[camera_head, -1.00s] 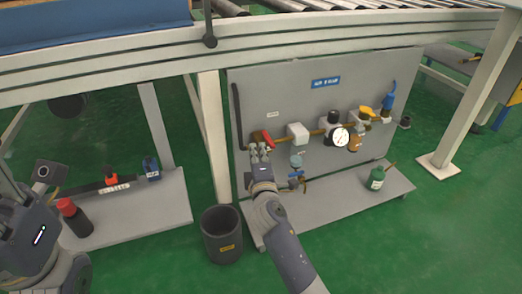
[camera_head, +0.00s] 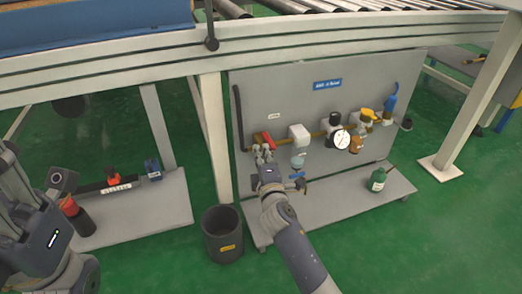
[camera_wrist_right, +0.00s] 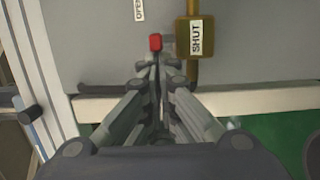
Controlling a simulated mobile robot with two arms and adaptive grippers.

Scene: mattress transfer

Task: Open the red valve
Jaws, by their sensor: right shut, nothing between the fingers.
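The red valve handle (camera_head: 266,139) is on the grey panel's brass pipe, at the panel's left. In the right wrist view, its red end (camera_wrist_right: 156,42) shows just beyond my fingertips, beside a brass body labelled SHUT (camera_wrist_right: 196,38). An OPEN label (camera_wrist_right: 139,10) is above and left of the red end. My right gripper (camera_head: 263,153) is shut and empty, just below the handle; I cannot tell whether it touches it. My left arm (camera_head: 45,235) stands at the lower left, away from the panel; its fingers cannot be made out.
A green bottle (camera_head: 377,180) stands on the ledge below. A dark bin (camera_head: 222,240) is on the floor; a frame post (camera_head: 214,135) is left of the panel.

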